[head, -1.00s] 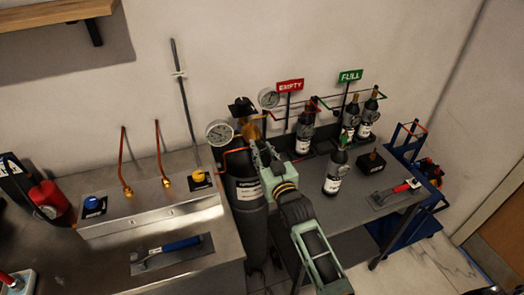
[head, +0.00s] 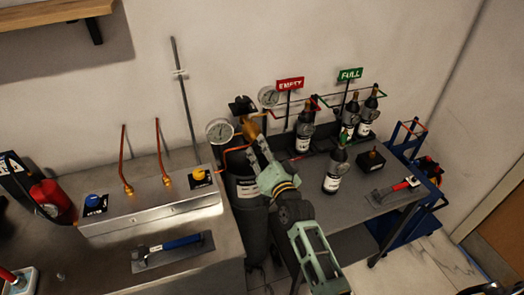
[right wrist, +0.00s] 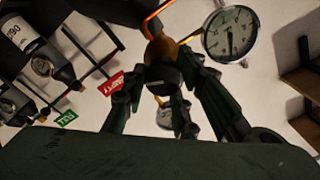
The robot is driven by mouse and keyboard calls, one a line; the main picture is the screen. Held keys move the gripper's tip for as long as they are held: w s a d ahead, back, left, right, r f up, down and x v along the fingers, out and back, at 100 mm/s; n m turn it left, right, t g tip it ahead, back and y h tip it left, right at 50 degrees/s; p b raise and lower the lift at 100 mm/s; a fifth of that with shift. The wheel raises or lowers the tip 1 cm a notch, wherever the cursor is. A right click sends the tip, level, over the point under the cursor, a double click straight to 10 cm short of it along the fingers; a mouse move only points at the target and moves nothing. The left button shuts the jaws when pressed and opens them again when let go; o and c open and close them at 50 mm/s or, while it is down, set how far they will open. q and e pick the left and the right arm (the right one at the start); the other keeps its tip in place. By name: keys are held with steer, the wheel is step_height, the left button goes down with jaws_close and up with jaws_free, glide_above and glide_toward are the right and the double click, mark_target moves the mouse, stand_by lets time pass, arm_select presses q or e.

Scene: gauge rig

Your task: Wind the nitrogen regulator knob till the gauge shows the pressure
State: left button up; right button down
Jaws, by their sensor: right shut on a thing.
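The tall dark nitrogen cylinder (head: 248,216) stands between the steel counter and the grey bench. The brass regulator (head: 250,127) on top also shows in the right wrist view (right wrist: 162,48). A round white gauge (head: 220,131) is on its left; in the right wrist view it is large (right wrist: 231,34), but its figures are too small to read. A second gauge (head: 269,96) is near the wall. My right gripper (head: 257,147) reaches up to the regulator. Its fingers are shut on the dark knob (right wrist: 159,77), which carries a pale mark. My left gripper is out of view.
Small bottles (head: 334,170) stand on the grey bench (head: 335,213), right of my right arm, below EMPTY (head: 290,84) and FULL (head: 350,74) signs. A blue-handled tool (head: 175,244) lies on the steel counter, left. A blue cart (head: 395,225) is far right.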

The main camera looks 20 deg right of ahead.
steer(key=shift+d+m, duration=0.2)
steer(key=shift+m, duration=0.2)
steer(key=c, duration=1.5)
jaws_free()
steer(key=shift+d+f, duration=0.1)
steer(key=shift+f, duration=0.05)
steer(key=shift+c, duration=0.2)
steer(key=s, duration=1.2)
steer(key=shift+d, duration=0.15)
